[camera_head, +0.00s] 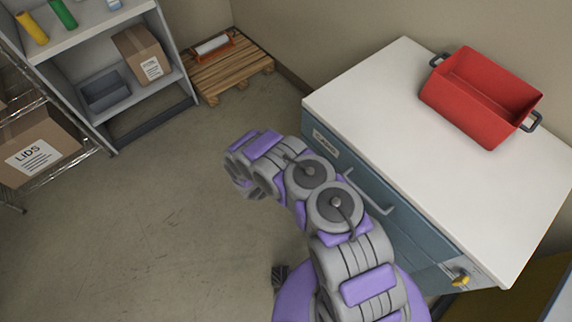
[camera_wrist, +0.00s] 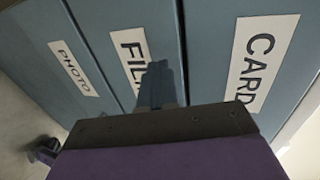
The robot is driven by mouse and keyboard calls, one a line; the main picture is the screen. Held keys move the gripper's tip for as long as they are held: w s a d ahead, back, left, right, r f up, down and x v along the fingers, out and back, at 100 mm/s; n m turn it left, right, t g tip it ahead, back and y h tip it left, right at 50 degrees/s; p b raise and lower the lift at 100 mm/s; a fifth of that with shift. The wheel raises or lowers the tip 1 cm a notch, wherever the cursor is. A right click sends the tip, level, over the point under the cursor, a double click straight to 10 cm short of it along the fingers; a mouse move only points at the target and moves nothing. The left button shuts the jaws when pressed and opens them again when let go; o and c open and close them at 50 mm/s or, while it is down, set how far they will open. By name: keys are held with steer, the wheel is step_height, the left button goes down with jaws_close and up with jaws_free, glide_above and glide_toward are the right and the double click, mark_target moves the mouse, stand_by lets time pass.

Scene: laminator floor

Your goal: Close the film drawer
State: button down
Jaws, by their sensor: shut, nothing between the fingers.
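The blue drawer cabinet (camera_head: 367,97) with a white top stands at the right in the head view. The wrist view shows its drawer fronts up close: the photo drawer (camera_wrist: 45,35), the film drawer (camera_wrist: 100,22) and the card drawer (camera_wrist: 212,50). The film label is partly hidden behind my fingers. My gripper (camera_wrist: 158,72) is shut and empty, its fingertips in front of the film drawer; I cannot tell whether they touch it. How far the film drawer stands out is not clear. My arm hides part of the drawers in the head view.
A red tub (camera_head: 480,95) sits on the cabinet top. A small yellow thing (camera_head: 460,280) is at the cabinet's near end. A grey shelf (camera_head: 100,25) and a lids box (camera_head: 38,148) are at left, a wooden pallet (camera_head: 228,75) at the back. The floor left of my arm is clear.

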steer(key=shift+w+a+p+v, duration=0.7)
steer(key=shift+p+v, duration=0.5)
steer(key=shift+v, duration=4.95)
steer(key=w+d+r+m+g+h, duration=0.25)
steer(key=d+r+m+g, duration=0.25)
steer(key=d+r+m, duration=0.95)
steer(key=s+d+r+m+g+y, duration=0.1)
steer(key=s+d+r+m+g, duration=0.3)
steer(key=r, duration=0.5)
steer(key=s+d+r+m+g+y, duration=0.1)
steer(key=s+d+r+m+g, duration=0.2)
steer(key=s+r+m, duration=0.45)
steer(key=s+a+r+m+y, duration=0.3)
steer(key=s+m, duration=0.3)
steer(key=s, duration=0.2)
steer(key=s+a+r+m+t+y, duration=0.1)
steer(key=s+r+m+y, duration=0.3)
steer(key=s, duration=0.4)
steer(key=s+a+r+m+y, duration=0.4)
steer(key=s+m+y, duration=0.1)
steer(key=s+m, duration=0.2)
steer(key=shift+s+a+r+m, duration=0.15)
steer(key=shift+s+a+m, duration=0.15)
steer(key=shift+s, duration=0.15)
